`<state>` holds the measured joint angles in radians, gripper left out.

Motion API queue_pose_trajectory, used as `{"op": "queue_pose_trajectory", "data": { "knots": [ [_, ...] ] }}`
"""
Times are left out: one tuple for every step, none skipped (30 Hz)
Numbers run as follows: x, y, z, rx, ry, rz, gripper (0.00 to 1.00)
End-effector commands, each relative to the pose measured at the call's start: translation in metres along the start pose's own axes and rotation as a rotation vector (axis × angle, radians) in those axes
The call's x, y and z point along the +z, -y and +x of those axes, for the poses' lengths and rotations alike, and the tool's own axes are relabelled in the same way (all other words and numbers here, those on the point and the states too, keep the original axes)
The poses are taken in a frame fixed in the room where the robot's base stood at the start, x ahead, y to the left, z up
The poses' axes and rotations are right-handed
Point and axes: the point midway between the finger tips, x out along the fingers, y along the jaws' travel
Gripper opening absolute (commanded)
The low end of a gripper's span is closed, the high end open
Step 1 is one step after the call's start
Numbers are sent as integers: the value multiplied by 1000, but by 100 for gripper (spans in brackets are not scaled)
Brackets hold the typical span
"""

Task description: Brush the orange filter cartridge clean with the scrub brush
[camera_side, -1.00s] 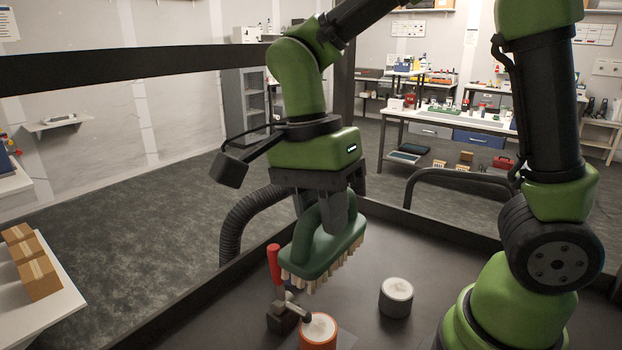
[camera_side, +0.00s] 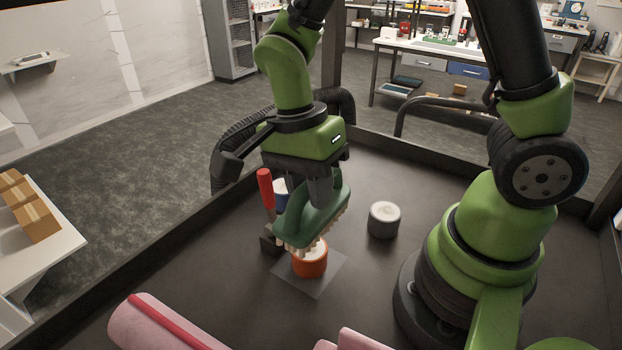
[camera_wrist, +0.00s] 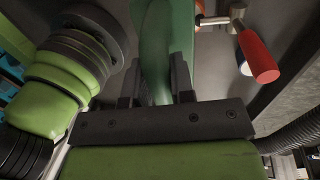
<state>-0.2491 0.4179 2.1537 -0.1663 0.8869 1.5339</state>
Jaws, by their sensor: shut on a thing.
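My gripper (camera_side: 325,188) is shut on the handle of the green scrub brush (camera_side: 312,222). The brush's pale bristles point down and overlap the white top of the orange filter cartridge (camera_side: 310,266); whether they touch it is hard to tell. The cartridge stands upright on a flat grey plate (camera_side: 325,282), its top partly hidden by the brush. In the wrist view, the gripper's fingers (camera_wrist: 157,88) are on either side of the green brush (camera_wrist: 165,40).
A clamp with a red handle (camera_side: 265,188) stands close left of the brush; the handle also shows in the wrist view (camera_wrist: 258,57). A blue-and-white cylinder (camera_side: 281,195) is behind. A grey cylinder (camera_side: 384,220) stands right. Pink padded shapes (camera_side: 160,325) fill the front edge.

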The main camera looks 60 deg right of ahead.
Motion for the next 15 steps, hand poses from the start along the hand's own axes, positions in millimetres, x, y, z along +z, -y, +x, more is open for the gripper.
{"op": "queue_pose_trajectory", "data": {
  "knots": [
    [0, 0, 5, 3, -1, 0, 4],
    [0, 1, 8, 4, -2, 1, 4],
    [0, 2, 12, 4, -1, 1, 4],
    [0, 2, 15, 4, -1, 1, 4],
    [0, 3, 18, 4, -1, 1, 4],
    [0, 4, 22, 3, -1, 0, 4],
    [0, 4, 25, 5, -1, 0, 4],
    [0, 5, 28, 4, -1, 0, 4],
    [0, 6, 32, 4, -1, 1, 4],
    [0, 6, 36, 4, -1, 1, 4],
    [0, 7, 39, 4, -1, 0, 4],
    [0, 8, 43, 4, -1, 1, 4],
    [0, 8, 46, 4, -1, 1, 4],
    [0, 9, 49, 4, -1, 1, 4],
    [0, 10, 53, 4, -1, 0, 4]
  ]
}}
